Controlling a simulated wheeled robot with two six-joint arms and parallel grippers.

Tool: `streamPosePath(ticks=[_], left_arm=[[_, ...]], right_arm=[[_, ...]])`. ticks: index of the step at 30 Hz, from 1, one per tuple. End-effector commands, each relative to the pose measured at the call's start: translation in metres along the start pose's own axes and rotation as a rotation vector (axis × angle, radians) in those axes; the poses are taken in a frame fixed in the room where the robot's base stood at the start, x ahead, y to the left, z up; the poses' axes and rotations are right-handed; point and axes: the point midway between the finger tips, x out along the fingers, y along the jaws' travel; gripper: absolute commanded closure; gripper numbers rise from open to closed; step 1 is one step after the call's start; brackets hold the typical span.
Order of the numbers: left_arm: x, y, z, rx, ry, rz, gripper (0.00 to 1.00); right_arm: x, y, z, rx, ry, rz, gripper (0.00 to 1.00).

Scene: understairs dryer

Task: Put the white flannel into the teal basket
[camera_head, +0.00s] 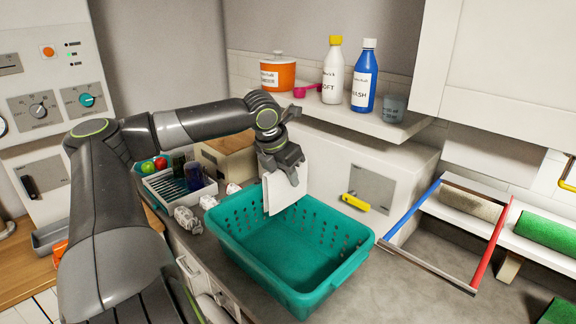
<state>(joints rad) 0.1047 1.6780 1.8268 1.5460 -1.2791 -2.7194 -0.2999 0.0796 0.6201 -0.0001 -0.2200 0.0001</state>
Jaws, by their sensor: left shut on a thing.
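The teal basket (283,276) stands on the grey worktop in the middle of the view, with perforated sides. Its visible floor is bare. My left gripper (287,176) is above the back left part of the basket, shut on the white flannel (288,192). The flannel hangs down from the fingers as a flat pale sheet. Its lower end overlaps the basket's back left rim in the picture; I cannot tell whether it touches. My right gripper is not in view.
A shelf (367,122) holds an orange tub (277,76), a white bottle (332,75) and a blue bottle (365,80). A white rack (180,190) and small wrapped items (187,219) lie left of the basket. A red and blue frame (440,235) stands right.

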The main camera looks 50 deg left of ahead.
Motion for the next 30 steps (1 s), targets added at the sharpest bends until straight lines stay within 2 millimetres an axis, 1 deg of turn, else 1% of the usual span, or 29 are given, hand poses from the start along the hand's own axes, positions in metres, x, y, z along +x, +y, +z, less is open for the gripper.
streamPosePath(ticks=[1,3,16,30], left_arm=[[0.007,0.000,-0.003,0.000,0.001,-0.002,1.00],[0.013,0.000,-0.006,-0.001,0.002,-0.003,1.00],[0.054,-0.001,-0.023,0.000,0.001,-0.003,1.00],[0.098,0.000,-0.041,-0.001,0.002,-0.002,1.00]], right_arm=[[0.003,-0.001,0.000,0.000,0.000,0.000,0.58],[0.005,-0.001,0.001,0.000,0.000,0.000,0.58],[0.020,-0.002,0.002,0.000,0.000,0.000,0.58],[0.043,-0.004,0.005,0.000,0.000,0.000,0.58]])
